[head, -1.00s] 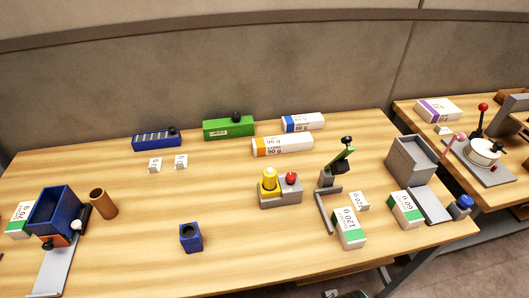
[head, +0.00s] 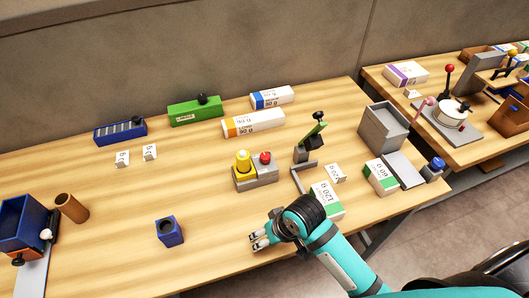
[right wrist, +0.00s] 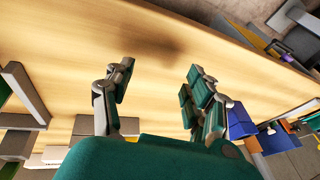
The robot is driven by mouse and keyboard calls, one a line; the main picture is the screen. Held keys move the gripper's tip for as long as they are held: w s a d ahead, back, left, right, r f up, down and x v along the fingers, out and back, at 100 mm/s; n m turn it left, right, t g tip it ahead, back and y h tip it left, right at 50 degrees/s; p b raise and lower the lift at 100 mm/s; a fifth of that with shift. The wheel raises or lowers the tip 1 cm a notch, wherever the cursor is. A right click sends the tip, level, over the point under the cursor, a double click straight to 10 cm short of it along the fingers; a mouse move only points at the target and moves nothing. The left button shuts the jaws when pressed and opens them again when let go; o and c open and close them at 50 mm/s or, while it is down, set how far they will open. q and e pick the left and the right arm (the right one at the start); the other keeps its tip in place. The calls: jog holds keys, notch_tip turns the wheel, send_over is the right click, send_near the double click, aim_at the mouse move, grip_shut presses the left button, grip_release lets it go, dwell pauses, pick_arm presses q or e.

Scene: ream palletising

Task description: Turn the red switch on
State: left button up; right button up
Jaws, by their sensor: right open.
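The red switch (head: 265,157) is a round red knob on the right part of a grey box (head: 263,174). A yellow knob (head: 243,163) stands on the left part of the same box. My right gripper (head: 258,241) is open and empty over the front of the table, in front of the grey box and apart from it. In the right wrist view its two fingers (right wrist: 160,78) are spread over bare wood. I cannot make out the red switch in that view. My left gripper is not in view.
A green-handled stand (head: 310,145) is right of the switch box, with white-and-green reams (head: 327,200) nearby. A blue block (head: 169,231) stands to the left. Wrapped reams (head: 253,123) lie behind. The table between the blue block and the switch box is clear.

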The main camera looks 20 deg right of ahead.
jog(key=shift+m+g+y, duration=0.3)
jog(key=shift+g, duration=0.1)
jog(key=w+a+r, duration=0.1)
jog(key=w, duration=0.1)
jog(key=w+a+r, duration=0.1)
jog(key=w, duration=0.1)
jog(key=w+a, duration=0.1)
jog(key=w, duration=0.1)
jog(key=shift+w+a+r, duration=0.15)
jog(key=shift+a+r, duration=0.25)
jog(key=w+r+m+g+h, duration=0.1)
jog(key=w+r+m, duration=0.1)
jog(key=w+r, duration=0.4)
jog(key=m+g+h, duration=0.1)
jog(key=m+h, duration=0.2)
jog(key=m, duration=0.4)
send_near(265, 155)
notch_tip(265, 155, down, 9)
jog(key=p, duration=0.3)
jog(key=shift+w+d+p, duration=0.1)
jog(key=shift+d+p, duration=0.05)
jog(key=shift+p, duration=0.2)
jog(key=shift+c, duration=0.4)
grip_shut()
